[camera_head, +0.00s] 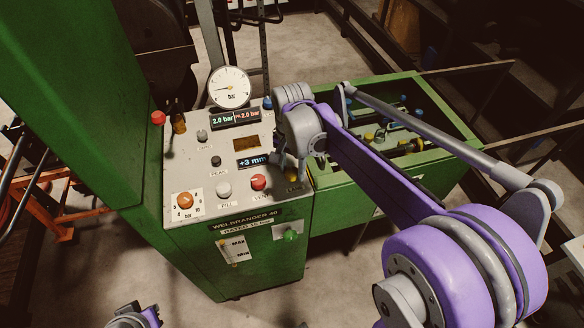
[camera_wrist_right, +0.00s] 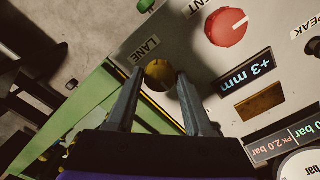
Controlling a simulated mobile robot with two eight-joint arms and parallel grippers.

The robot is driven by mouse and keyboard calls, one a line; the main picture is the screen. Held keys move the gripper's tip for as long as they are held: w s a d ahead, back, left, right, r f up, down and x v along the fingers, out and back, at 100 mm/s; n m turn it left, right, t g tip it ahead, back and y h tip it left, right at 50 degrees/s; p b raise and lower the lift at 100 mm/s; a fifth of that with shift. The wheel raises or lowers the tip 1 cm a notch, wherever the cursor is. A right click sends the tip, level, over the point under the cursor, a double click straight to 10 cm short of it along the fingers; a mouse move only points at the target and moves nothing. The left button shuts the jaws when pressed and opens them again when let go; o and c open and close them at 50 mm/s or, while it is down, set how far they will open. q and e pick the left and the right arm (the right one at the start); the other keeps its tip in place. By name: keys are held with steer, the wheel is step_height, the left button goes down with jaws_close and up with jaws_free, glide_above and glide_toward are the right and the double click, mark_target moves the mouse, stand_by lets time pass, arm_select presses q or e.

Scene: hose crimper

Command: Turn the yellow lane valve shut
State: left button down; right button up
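The yellow lane valve knob (camera_wrist_right: 160,75) sits on the grey panel beside the LANE label in the right wrist view. In the head view only a bit of yellow (camera_head: 293,188) shows below my right gripper (camera_head: 291,172). In the wrist view my right gripper (camera_wrist_right: 161,82) is open, with one fingertip on each side of the knob. A small gap seems to show on both sides; how deep the fingers reach is unclear. My left gripper (camera_head: 136,320) shows only in part at the bottom left edge, away from the panel, and its fingers cannot be judged.
A red VENT knob (camera_head: 258,182) is close beside the lane valve, with a white FILL knob (camera_head: 223,189) further left. An orange dial (camera_head: 185,200), displays and a round gauge (camera_head: 230,87) share the panel. A green open bin (camera_head: 440,104) with fittings stands to the right.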

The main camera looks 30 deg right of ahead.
jaws_close()
steer(key=shift+n, duration=0.4)
steer(key=n, duration=0.3)
steer(key=shift+n, duration=0.3)
steer(key=n, duration=0.4)
steer(key=shift+n, duration=0.3)
steer(key=n, duration=0.4)
steer(key=shift+n, duration=0.3)
steer(key=n, duration=0.4)
steer(key=shift+n, duration=0.4)
